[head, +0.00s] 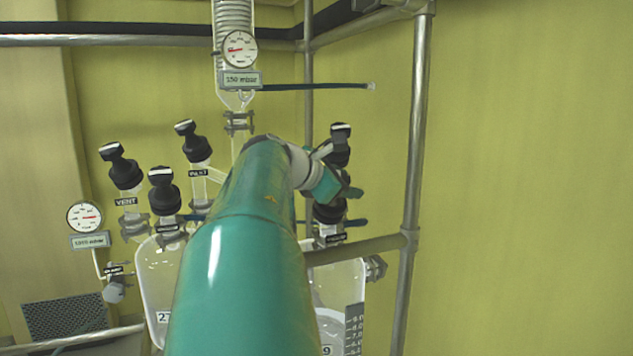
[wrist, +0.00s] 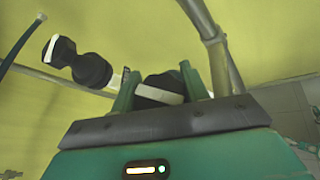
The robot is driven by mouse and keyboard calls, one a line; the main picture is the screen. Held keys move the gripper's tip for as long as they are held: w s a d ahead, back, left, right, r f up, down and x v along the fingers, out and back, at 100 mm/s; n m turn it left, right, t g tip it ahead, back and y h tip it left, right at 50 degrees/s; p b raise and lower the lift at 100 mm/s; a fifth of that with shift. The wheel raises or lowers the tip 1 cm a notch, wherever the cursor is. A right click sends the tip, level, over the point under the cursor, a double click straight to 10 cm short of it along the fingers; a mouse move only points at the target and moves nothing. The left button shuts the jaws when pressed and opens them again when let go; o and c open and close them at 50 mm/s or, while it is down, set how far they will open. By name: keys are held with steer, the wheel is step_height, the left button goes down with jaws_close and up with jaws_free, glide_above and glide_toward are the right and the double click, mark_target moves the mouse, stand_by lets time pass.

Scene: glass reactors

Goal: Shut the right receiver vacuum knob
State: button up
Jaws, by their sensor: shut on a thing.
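My gripper (head: 338,188) is at the right receiver (head: 345,275), seen partly behind my teal arm. In the wrist view its two green fingers (wrist: 157,90) stand on either side of a black knob with a white bar (wrist: 160,93) and are shut on it. In the head view this lower black knob (head: 329,213) shows just below the fingers, above a small label too small to read. A second black knob with a white top (head: 340,145) rises just above the gripper; I cannot tell which of the two is marked vacuum.
Several black knobs, including VENT (head: 122,168) and VENT-like neighbour (head: 197,148), stand left of my arm. A gauge (head: 239,48) hangs above. A metal post (head: 418,130) and crossbar (head: 355,248) are close on the right. Beyond the post is bare wall.

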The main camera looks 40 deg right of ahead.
steer(key=shift+s+m+g+y, duration=0.15)
steer(key=shift+m+g+y, duration=0.3)
steer(key=shift+m+g, duration=0.55)
steer(key=shift+s+m+g+y, duration=0.15)
steer(key=shift+m+g+y, duration=0.3)
steer(key=shift+m+g, duration=0.55)
steer(key=shift+s+a+f+m+g+y, duration=0.1)
steer(key=shift+m+g+y, duration=0.35)
steer(key=shift+m+y, duration=0.2)
steer(key=shift+s+a+f+m+g+y, duration=0.1)
steer(key=shift+m+g+y, duration=0.4)
steer(key=shift+m+y, duration=0.15)
steer(key=shift+s+a+f+m+g+y, duration=0.1)
steer(key=shift+m+g+y, duration=0.35)
steer(key=shift+m+y, duration=0.2)
steer(key=o, duration=1)
steer(key=shift+r, duration=0.1)
steer(key=shift+w, duration=0.1)
steer(key=shift+a+r, duration=0.1)
steer(key=shift+a, duration=0.05)
